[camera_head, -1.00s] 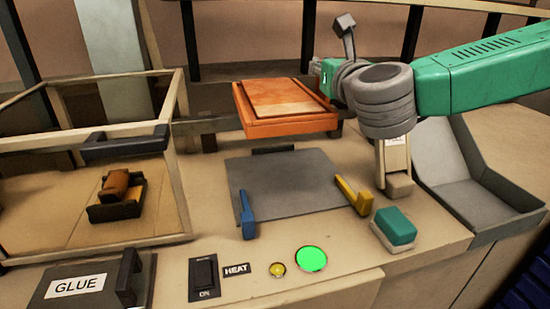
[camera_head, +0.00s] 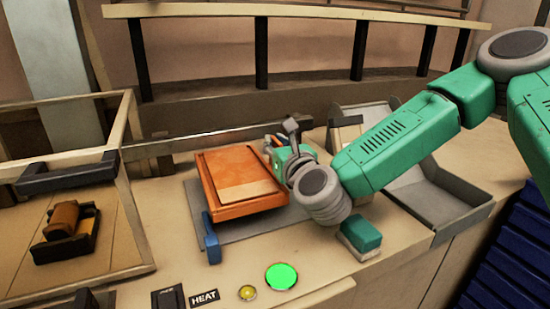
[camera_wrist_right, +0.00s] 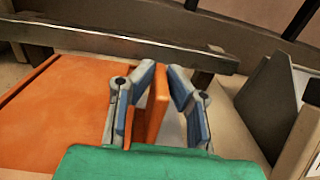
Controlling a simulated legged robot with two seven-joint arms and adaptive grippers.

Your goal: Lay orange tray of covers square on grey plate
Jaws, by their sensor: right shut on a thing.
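The orange tray (camera_head: 231,211) holds a flat orange-brown cover with a paler panel (camera_head: 247,191). It is over the grey plate (camera_head: 262,231), whose left and front margins show. Whether it touches the plate or hovers just above is unclear. The blue corner piece (camera_head: 211,243) stands near the tray's front left corner. My right gripper (camera_head: 283,150) is at the tray's right side. In the right wrist view, its fingers (camera_wrist_right: 158,105) are shut on an upright orange tab of the tray (camera_wrist_right: 60,110). The yellow corner piece is hidden behind my right arm. My left gripper is out of view.
A green-topped block (camera_head: 360,234) stands to the right of the plate. A grey sloped bin (camera_head: 440,198) is beyond it. A framed box with a brown roller (camera_head: 64,218) stands at left. A green button (camera_head: 281,276) and a yellow one (camera_head: 247,293) are in front.

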